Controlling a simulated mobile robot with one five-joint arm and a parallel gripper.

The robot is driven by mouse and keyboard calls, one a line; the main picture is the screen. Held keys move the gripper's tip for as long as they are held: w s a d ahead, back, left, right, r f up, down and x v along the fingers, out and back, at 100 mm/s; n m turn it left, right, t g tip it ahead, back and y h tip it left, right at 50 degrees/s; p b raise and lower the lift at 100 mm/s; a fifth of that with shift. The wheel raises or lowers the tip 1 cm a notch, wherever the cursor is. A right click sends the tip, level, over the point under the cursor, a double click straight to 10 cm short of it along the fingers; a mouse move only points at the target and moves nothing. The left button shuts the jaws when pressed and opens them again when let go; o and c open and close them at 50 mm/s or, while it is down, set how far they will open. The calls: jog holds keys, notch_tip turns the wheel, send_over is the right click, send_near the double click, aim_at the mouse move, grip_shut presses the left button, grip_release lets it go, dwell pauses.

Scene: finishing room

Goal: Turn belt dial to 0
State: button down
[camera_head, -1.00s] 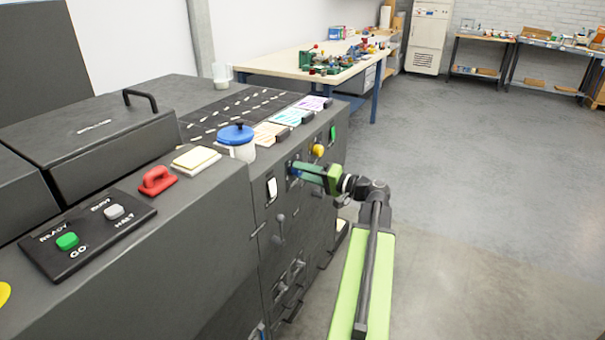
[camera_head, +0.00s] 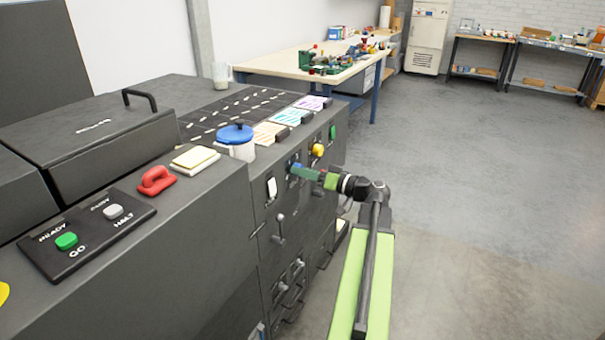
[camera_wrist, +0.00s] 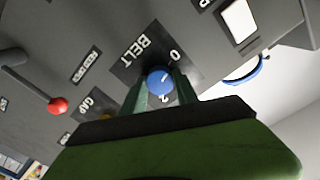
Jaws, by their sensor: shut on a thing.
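The belt dial is a blue round knob (camera_wrist: 158,82) on a dark plate lettered BELT, with a 0 above right of it and a 2 below right. A short white mark on the knob points up and right; I cannot tell its exact number. My gripper (camera_wrist: 161,88) is shut on the knob, with one green finger on each side. In the head view, my gripper (camera_head: 301,171) reaches from the right to the machine's front panel, and a bit of the blue dial (camera_head: 296,167) shows at its tips.
A red-tipped lever (camera_wrist: 57,105) sticks out left of the dial in the wrist view. A white switch (camera_head: 271,187) and a grey lever (camera_head: 280,228) are nearby, with a yellow knob (camera_head: 318,150) beyond. Open floor (camera_head: 480,200) lies to the right.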

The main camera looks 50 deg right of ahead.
jog(key=shift+a, duration=0.1)
dwell(0.3)
jog(key=c, duration=0.9)
grip_release()
jog(key=v, duration=1.7)
jog(key=shift+s, duration=0.2)
